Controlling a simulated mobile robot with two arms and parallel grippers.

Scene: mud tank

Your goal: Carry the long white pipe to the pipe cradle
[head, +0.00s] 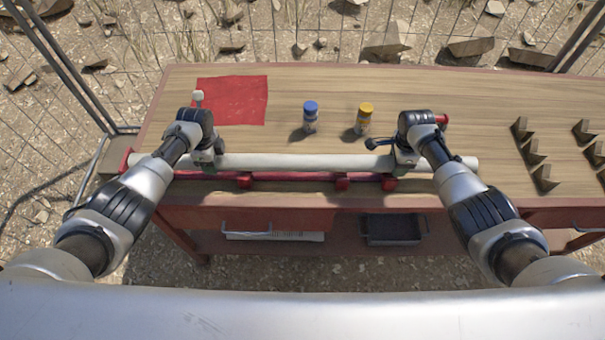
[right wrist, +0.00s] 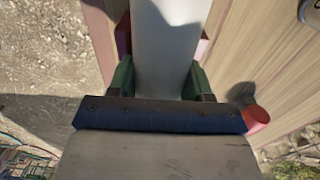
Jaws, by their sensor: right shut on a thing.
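The long white pipe (head: 300,161) lies level across the front of the table, above a red rack (head: 285,181) with red supports. My right gripper (head: 405,160) is shut on the pipe toward its right end. In the right wrist view the green fingers of this gripper (right wrist: 160,82) sit on both sides of the pipe (right wrist: 168,40). My left gripper (head: 207,160) is at the pipe toward its left end; its jaws are too small and hidden to judge. Brown V-shaped wooden blocks (head: 534,152) stand in two columns at the right, seemingly the pipe cradle.
A blue-capped bottle (head: 310,117) and a yellow-capped bottle (head: 363,119) stand behind the pipe. A red sheet (head: 231,101) lies at the back left of the wooden table (head: 430,85). A dark tray (head: 392,229) is on the lower shelf. The table's back middle is clear.

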